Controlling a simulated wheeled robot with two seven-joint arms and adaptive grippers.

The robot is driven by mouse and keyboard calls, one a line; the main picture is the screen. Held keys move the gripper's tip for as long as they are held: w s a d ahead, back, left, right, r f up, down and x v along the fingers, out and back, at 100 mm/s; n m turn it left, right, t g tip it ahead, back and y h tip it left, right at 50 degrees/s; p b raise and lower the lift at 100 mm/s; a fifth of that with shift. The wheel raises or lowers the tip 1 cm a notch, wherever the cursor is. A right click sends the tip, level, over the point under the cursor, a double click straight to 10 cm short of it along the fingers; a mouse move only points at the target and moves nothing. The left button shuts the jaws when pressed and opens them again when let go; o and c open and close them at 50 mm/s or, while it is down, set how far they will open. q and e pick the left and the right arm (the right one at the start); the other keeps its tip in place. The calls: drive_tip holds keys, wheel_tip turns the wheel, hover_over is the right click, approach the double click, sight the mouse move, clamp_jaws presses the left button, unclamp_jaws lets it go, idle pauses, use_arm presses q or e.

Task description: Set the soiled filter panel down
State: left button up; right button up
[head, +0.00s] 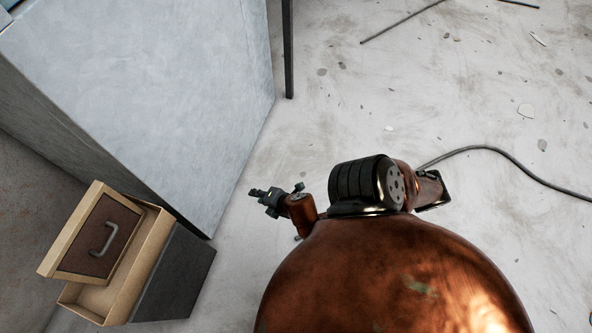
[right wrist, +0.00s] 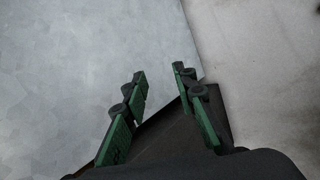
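The soiled filter panel (head: 99,234) has a tan frame, a dark brown face and a grey handle (head: 104,240). In the head view it lies tilted over the open tan-rimmed, dark-sided bin (head: 178,276) at lower left; how deep it sits in the bin I cannot tell. No gripper touches it. My right gripper (head: 264,196) is to the right of the bin, above the floor and apart from the panel. In the right wrist view its green-sided fingers (right wrist: 160,75) are spread, with nothing held between them. My left gripper is not in view.
A large pale grey-blue block (head: 150,90) stands behind the bin, with a dark post (head: 288,50) beside it. A grey cable (head: 500,151) runs over the floor at right, and another (head: 400,22) lies at the top. The speckled floor (head: 420,90) between is mostly clear.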

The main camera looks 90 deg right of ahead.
drive_tip(key=s+a+f+m+g+y, duration=0.2)
drive_tip(key=s+a+f+m+y, duration=0.1)
drive_tip(key=s+a, duration=0.4)
drive_tip(key=s+a+f+m+g+y, duration=0.3)
drive_tip(key=s+a+f+m, duration=0.2)
drive_tip(key=s+a+m, duration=0.3)
drive_tip(key=shift+s+a+f+m+y, duration=0.25)
drive_tip(key=shift+a+f+m+y, duration=0.05)
drive_tip(key=shift+a, duration=0.65)
